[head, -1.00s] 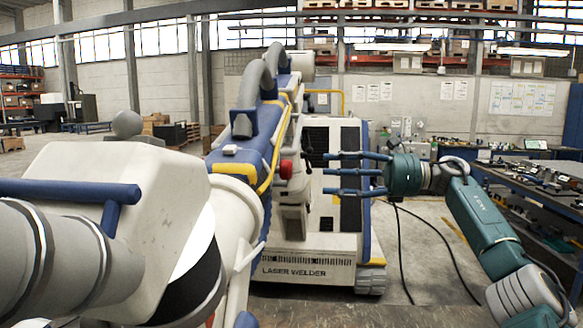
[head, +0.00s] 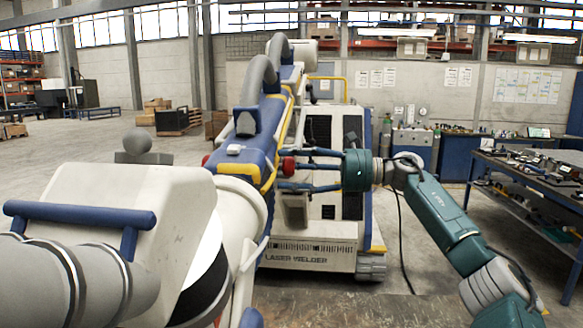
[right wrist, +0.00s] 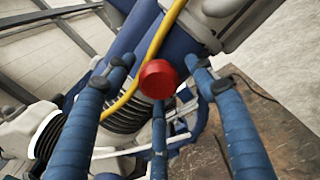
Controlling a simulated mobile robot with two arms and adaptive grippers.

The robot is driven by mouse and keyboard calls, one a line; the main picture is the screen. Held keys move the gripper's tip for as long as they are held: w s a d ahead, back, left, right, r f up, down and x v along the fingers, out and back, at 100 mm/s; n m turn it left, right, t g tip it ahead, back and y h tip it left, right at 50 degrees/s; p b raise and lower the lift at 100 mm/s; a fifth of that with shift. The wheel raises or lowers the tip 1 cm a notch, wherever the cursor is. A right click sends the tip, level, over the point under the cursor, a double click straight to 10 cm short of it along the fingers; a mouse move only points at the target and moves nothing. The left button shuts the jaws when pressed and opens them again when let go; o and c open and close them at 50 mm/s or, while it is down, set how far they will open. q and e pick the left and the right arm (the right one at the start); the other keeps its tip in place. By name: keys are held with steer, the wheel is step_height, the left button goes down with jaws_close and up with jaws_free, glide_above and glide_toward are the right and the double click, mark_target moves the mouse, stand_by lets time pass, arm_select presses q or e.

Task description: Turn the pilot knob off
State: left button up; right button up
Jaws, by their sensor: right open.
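The red pilot knob (head: 288,166) is on the side of the blue and white laser welder arm (head: 254,160). In the right wrist view the round red knob (right wrist: 158,79) is near the middle, beside a yellow tube. My right gripper (head: 292,171) reaches in from the right with its blue fingers open. In the right wrist view its spread fingers (right wrist: 161,76) point toward the knob, with fingertips on both sides and below it. I see no finger closed on the knob; contact cannot be told. My left gripper is not in view.
A second red knob (head: 205,160) shows on the far side of the welder arm. The welder's white base (head: 310,245) stands behind my fingers. A workbench (head: 540,175) with tools is at the right. A black cable (head: 401,235) runs down to the floor.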

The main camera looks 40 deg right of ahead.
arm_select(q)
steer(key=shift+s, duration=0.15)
arm_select(e)
steer(key=shift+c, duration=0.2)
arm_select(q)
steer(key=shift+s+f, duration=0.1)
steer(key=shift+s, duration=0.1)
arm_select(e)
steer(key=shift+f, duration=0.1)
steer(key=c, duration=1.1)
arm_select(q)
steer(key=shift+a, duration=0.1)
